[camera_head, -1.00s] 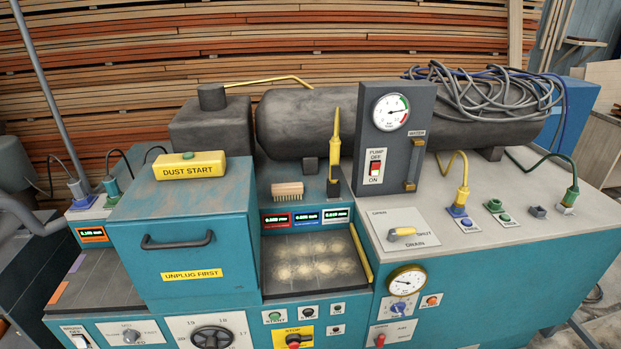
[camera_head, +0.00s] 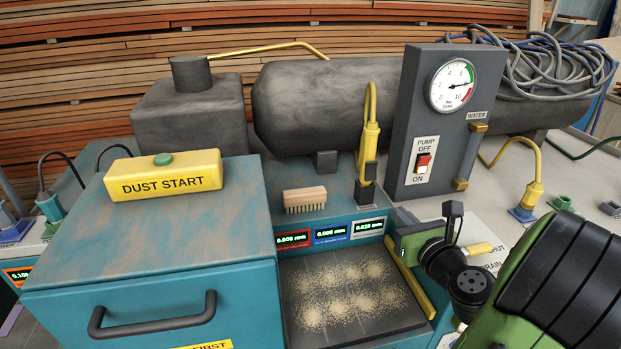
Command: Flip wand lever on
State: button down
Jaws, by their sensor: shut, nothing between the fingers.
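The yellow wand (camera_head: 369,140) stands upright in a dark holder (camera_head: 366,190) at the back of the teal bench, left of the grey pump panel. A dark part sits at the wand's lower end; I cannot tell for sure which part is its lever, nor its position. My gripper (camera_head: 402,217) is low at the right of the view, beyond my black wrist. It is in front of the wand holder and slightly right of it, apart from the wand as far as I can see. It is shut and empty, and my wrist partly hides it.
The pump panel (camera_head: 438,130), with gauge and rocker switch, stands close right of the wand. A wooden brush (camera_head: 305,200) lies to its left. Behind is a dark tank (camera_head: 310,105). A yellow drain handle (camera_head: 480,248) is beside my wrist. Dusty plates (camera_head: 345,295) lie in front.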

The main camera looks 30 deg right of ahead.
jog(key=p, duration=0.3)
send_near(371, 180)
jog(key=shift+m, duration=0.3)
jog(key=x, duration=0.7)
jog(key=shift+a+r, duration=0.1)
jog(key=shift+r, duration=0.05)
jog(key=shift+w+d+f+t+h+b, duration=0.15)
jog(key=shift+w+t+h+b, duration=0.1)
jog(key=shift+t+b, duration=0.15)
jog(key=shift+w+d+f+t+h+b, duration=0.15)
jog(key=shift+w+t+b, duration=0.15)
jog(key=shift+b, duration=0.15)
jog(key=shift+a, duration=0.1)
jog(key=shift+s, duration=0.1)
